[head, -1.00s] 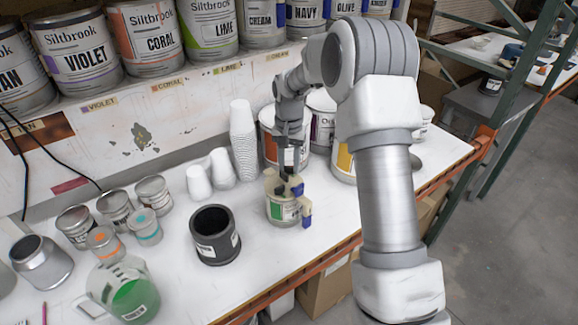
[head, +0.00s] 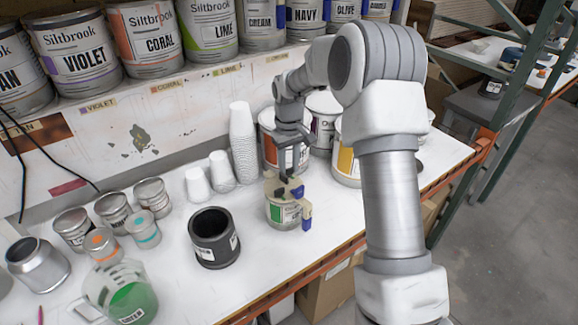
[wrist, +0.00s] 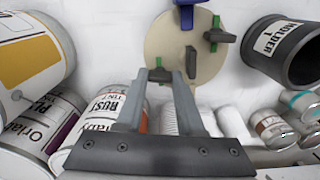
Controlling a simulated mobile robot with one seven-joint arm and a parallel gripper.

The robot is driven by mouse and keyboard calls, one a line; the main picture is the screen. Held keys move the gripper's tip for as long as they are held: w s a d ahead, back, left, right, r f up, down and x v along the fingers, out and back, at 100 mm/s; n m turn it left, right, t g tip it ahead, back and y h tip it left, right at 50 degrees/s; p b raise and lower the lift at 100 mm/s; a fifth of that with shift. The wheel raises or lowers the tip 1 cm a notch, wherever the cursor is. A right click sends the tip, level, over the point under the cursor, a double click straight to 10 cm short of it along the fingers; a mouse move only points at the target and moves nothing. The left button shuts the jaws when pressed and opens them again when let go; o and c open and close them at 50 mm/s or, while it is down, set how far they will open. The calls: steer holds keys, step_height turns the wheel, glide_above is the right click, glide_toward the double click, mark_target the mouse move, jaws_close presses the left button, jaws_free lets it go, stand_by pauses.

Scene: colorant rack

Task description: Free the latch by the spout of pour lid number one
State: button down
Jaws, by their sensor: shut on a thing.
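The pour lid, a round beige disc (wrist: 165,38), sits on a small can with a green label (head: 281,213) on the bench. A blue part (head: 305,214) hangs at its front right edge; it is at the top in the wrist view (wrist: 187,14). In the head view my gripper (head: 290,175) is above the lid. Which part is the spout is unclear.
A black holder (head: 214,240) stands left of the can. Large paint cans (head: 347,158) and stacked white cups (head: 243,150) are behind. Small tins (head: 152,197) and a jug with green liquid (head: 130,298) are at left. Bench is clear around the can's front.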

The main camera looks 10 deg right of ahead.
steer(key=shift+n, duration=0.4)
steer(key=c, duration=0.5)
jaws_free()
steer(key=shift+m, duration=0.3)
